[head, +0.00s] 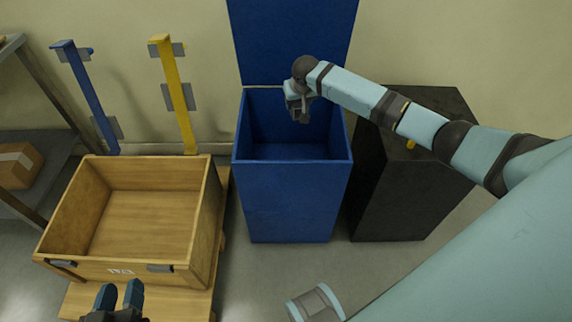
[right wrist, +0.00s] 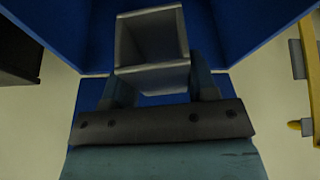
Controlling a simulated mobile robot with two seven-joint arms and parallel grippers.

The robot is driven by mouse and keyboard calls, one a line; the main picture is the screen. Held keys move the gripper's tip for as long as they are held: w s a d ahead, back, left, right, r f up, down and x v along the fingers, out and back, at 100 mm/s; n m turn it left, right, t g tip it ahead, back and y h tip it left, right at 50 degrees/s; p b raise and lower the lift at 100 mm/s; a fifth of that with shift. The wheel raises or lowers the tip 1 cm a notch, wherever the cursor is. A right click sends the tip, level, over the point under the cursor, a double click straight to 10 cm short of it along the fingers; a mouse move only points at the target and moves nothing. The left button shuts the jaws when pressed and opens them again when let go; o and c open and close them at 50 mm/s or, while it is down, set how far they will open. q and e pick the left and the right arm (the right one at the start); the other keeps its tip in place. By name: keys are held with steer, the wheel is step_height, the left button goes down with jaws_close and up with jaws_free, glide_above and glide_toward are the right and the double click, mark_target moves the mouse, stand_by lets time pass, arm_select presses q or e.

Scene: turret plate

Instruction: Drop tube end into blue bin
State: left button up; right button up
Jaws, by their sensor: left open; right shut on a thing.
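The blue bin (head: 290,198) stands in the middle of the head view with its lid (head: 292,40) raised against the wall. Its inside looks empty. My right gripper (head: 298,108) is over the bin's opening, towards the back. In the right wrist view it is shut on a grey, square, hollow tube end (right wrist: 152,70), with blue bin walls around it. In the head view the tube end is mostly hidden by the gripper. My left gripper (head: 120,298) is open and empty at the bottom left, in front of the wooden crate.
A wooden crate (head: 205,215), empty inside, sits on a pallet left of the bin. A black cabinet (head: 395,195) with a small yellow item on top stands right of the bin. Blue and yellow wall brackets (head: 178,95) and a shelf with a cardboard box (head: 18,165) are further left.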

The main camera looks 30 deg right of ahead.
steer(key=o, duration=1.3)
steer(key=shift+s+r, duration=0.15)
steer(key=shift+r, duration=0.3)
steer(key=p+v, duration=0.3)
steer(key=v, duration=0.4)
steer(key=shift+s+a+r, duration=0.1)
steer(key=shift+r, duration=0.1)
arm_select(q)
steer(key=a+f+g, duration=0.1)
steer(key=s+a+f+g+y+p, duration=0.1)
steer(key=f, duration=0.1)
steer(key=s+f, duration=0.1)
steer(key=shift+a+f+g+y, duration=0.3)
steer(key=shift+a+g+y, duration=0.1)
arm_select(e)
steer(key=v, duration=0.5)
steer(key=shift+s+r, duration=0.15)
steer(key=shift+r, duration=0.1)
steer(key=shift+a+f, duration=0.1)
steer(key=shift+a, duration=0.05)
